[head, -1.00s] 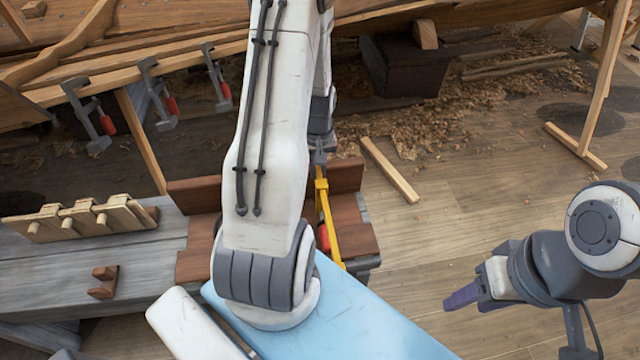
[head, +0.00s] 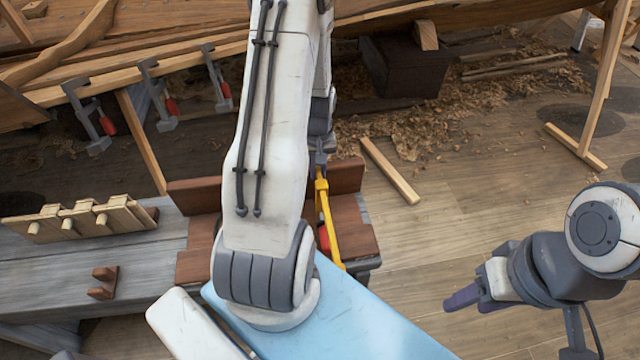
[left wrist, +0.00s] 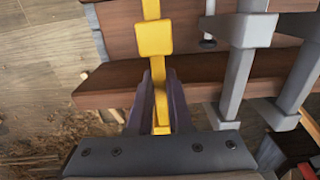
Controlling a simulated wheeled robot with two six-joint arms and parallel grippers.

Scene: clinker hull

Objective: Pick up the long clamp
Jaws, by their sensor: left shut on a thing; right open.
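The long clamp is the yellow bar (head: 328,217) at the right end of the bench, partly hidden behind my left arm in the head view. My left gripper (head: 319,160) is at the bar's far end, over the reddish-brown wooden rack. In the left wrist view the dark fingers (left wrist: 161,106) are shut on the yellow clamp (left wrist: 153,38), one on each side of its bar. A yellow block on the bar lies just beyond the fingertips. My right gripper (head: 465,298) hangs at the right over the floor, open and empty.
Grey clamps (left wrist: 240,70) stand beside the yellow one in the brown rack (left wrist: 205,75). A wooden peg block (head: 80,219) and a small brown holder (head: 103,284) sit on the grey bench. Several red-handled clamps hang on the hull plank. A loose timber (head: 390,170) lies on the floor.

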